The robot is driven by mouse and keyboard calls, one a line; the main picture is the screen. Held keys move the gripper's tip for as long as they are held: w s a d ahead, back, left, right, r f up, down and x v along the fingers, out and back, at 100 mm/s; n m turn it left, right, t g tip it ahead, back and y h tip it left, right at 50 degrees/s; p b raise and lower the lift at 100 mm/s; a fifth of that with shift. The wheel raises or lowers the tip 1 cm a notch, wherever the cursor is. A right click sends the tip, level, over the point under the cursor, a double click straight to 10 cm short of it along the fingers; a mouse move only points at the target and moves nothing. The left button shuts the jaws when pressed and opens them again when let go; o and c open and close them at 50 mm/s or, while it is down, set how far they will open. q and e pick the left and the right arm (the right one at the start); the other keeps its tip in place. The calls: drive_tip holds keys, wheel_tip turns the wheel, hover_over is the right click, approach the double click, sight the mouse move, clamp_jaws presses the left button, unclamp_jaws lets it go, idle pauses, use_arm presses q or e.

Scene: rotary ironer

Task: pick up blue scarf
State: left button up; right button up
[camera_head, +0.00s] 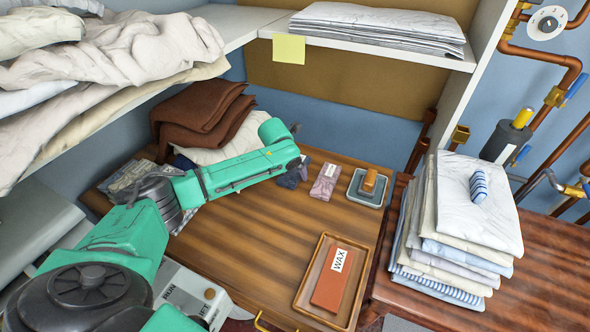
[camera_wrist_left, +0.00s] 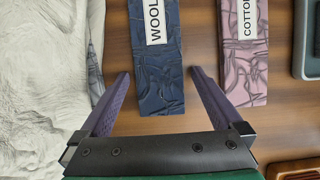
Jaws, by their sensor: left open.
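A folded navy-blue cloth labelled WOOL (camera_wrist_left: 158,85) lies on the wooden table, its near end toward my left gripper. I take it for the blue scarf. In the head view only a dark piece of it (camera_head: 289,179) shows beside my left arm. My left gripper (camera_wrist_left: 160,76) is open, with one purple finger on each side of the cloth in the wrist view. Nothing is held; I cannot tell its exact height above the table. My right gripper is not in view.
A mauve cloth labelled COTTON (camera_head: 325,181) lies just right of the navy one. Pale crumpled cloth (camera_wrist_left: 45,90) lies close on its left. Farther right are a grey dish (camera_head: 355,191) and a tray (camera_head: 305,291) with a WAX block. A linen stack (camera_head: 450,240) stands at right.

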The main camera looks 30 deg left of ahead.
use_arm(q)
drive_tip(key=c, duration=1.2)
drive_tip(key=shift+r, duration=0.1)
drive_tip(key=shift+c, duration=0.2)
